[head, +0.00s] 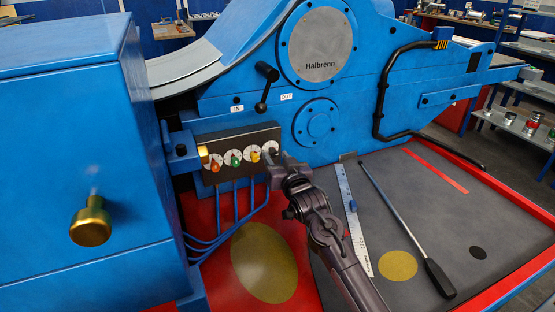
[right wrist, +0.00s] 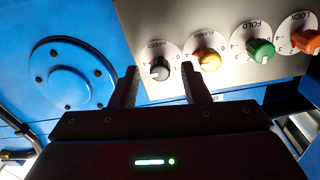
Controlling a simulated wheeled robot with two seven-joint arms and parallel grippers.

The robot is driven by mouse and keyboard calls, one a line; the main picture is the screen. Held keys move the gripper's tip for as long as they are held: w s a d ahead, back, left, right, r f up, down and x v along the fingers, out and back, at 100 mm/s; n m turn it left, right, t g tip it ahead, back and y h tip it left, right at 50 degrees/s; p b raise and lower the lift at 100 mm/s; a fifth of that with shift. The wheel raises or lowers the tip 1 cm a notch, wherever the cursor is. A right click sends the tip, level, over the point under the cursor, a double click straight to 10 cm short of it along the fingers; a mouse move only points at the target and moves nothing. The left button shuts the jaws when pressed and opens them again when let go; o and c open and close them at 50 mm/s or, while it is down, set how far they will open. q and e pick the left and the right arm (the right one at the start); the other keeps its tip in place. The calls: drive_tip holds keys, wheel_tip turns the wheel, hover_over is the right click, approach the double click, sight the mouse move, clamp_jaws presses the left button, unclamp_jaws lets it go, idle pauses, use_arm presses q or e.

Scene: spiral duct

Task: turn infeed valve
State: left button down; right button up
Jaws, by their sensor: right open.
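The infeed valve is a dark grey knob on a white dial (right wrist: 160,70), labelled INFEED in the right wrist view. It is at the right end of a row on the black-faced valve panel (head: 228,138); in the head view my gripper partly hides it. My right gripper (head: 275,158) is open at the panel's right end. In the right wrist view, its fingertips (right wrist: 160,76) appear on either side of the infeed knob, with gaps visible; I cannot tell how deep they reach. My left gripper is not in view.
Beside the infeed knob are the yellow flange knob (head: 254,156), green fold knob (head: 236,159) and orange lock knob (head: 214,165). A black lever (head: 266,86) rises above the panel. Blue hoses (head: 236,205) hang below. A steel rule (head: 351,215) and a black-handled rod (head: 405,225) lie on the bed.

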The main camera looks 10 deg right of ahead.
clamp_jaws()
drive_tip(key=shift+n, duration=0.3)
drive_tip(key=n+p, duration=0.1)
drive_tip(key=n, duration=0.8)
drive_tip(key=shift+d, duration=0.1)
drive_tip(key=n, duration=0.4)
drive_tip(key=shift+f+n, duration=0.1)
drive_tip(key=shift+n, duration=0.2)
drive_tip(key=shift+n+y, duration=0.4)
drive_tip(key=shift+n, duration=1.6)
